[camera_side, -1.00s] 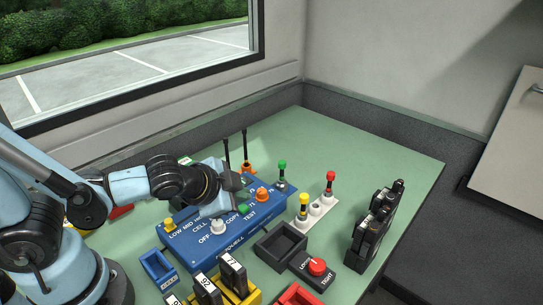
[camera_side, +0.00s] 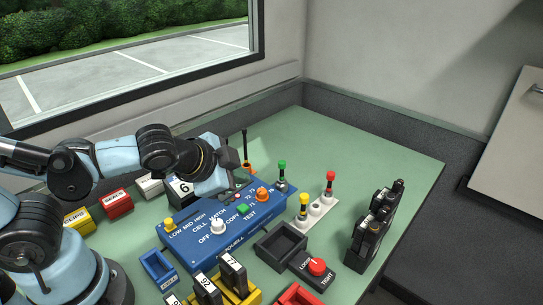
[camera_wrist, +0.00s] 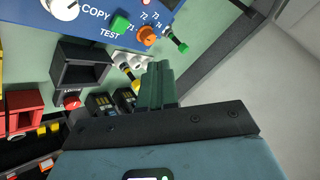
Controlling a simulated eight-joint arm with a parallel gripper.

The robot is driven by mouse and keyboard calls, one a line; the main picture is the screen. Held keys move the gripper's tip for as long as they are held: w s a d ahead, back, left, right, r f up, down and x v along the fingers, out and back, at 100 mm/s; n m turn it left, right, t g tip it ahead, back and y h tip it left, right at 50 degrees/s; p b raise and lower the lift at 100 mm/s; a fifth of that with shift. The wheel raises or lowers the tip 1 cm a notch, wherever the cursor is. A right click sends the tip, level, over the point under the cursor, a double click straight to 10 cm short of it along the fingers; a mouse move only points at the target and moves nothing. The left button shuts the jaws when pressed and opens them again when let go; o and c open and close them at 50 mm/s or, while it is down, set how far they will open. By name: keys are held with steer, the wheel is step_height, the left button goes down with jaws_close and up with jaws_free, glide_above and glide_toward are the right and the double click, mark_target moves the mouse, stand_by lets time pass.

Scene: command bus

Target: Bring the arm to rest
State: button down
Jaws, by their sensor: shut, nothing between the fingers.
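My gripper (camera_side: 236,180) is in the side view, above the back part of the blue control box (camera_side: 188,245). In the wrist view my gripper's dark green fingers (camera_wrist: 158,85) are together with nothing between them. The blue box carries a white knob (camera_side: 218,226), a green button (camera_side: 243,209), an orange knob (camera_side: 263,194) and a yellow knob (camera_side: 169,225). The box's top edge also shows in the wrist view (camera_wrist: 95,28). The fingers appear apart from the box; the exact gap cannot be told.
Yellow (camera_side: 78,221) and red (camera_side: 117,204) bins stand left. The green table's right rear is clear.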

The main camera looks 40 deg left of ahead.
steer(key=s+a+r+n+g+h, duration=0.1)
steer(key=s+a+n+g, duration=0.1)
steer(key=a+n, duration=0.3)
steer(key=s+n, duration=0.1)
steer(key=n, duration=0.1)
steer(key=shift+a+r+n, duration=0.25)
steer(key=shift+r+n, duration=0.15)
stand_by(1.7)
